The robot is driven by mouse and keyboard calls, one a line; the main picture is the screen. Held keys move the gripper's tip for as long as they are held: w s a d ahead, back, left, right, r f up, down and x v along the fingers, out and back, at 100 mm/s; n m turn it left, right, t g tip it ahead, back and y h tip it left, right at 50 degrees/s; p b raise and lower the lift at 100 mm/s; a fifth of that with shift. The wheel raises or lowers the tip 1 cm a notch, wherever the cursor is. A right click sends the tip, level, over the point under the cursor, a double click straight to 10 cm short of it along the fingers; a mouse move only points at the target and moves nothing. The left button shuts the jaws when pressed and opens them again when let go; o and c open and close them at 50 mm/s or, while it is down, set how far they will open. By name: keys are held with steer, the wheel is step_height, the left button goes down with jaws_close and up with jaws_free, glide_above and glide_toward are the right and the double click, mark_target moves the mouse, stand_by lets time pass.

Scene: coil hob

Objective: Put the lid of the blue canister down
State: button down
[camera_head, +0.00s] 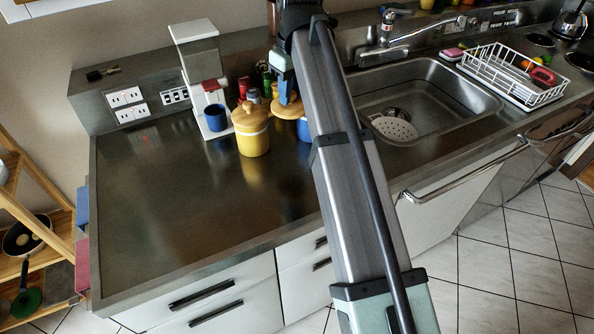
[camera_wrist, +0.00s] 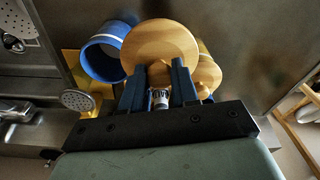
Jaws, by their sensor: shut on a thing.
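My gripper (camera_wrist: 158,88) is shut on the round wooden lid (camera_wrist: 160,40), its two blue fingers on either side of the knob. In the head view the lid (camera_head: 286,113) is held level above the counter, between the two canisters. In the head view only a strip of the blue canister (camera_head: 304,130) shows; my arm hides the rest. My gripper (camera_head: 290,98) is seen from behind there.
A yellow canister (camera_head: 253,138) with its wooden lid on stands close left of the held lid. A coffee machine with a blue mug (camera_head: 216,117) and several small jars stand behind. The sink (camera_head: 425,100) is at right. The counter (camera_head: 170,210) at front left is clear.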

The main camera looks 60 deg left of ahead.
steer(key=s+d+f, duration=0.4)
steer(key=d+f, duration=0.1)
steer(key=d, duration=0.5)
steer(key=shift+m, duration=0.9)
steer(key=shift+w+a+f, duration=0.1)
steer(key=shift+w+f, duration=0.05)
steer(key=shift+f, duration=2.4)
steer(key=shift+w+a+f, duration=0.1)
steer(key=shift+f, duration=2.45)
steer(key=shift+f, duration=0.1)
steer(key=c, duration=0.8)
jaws_free()
steer(key=shift+c, duration=0.2)
step_height(320, 180, up, 12)
steer(key=d, duration=0.1)
steer(key=shift+d, duration=0.25)
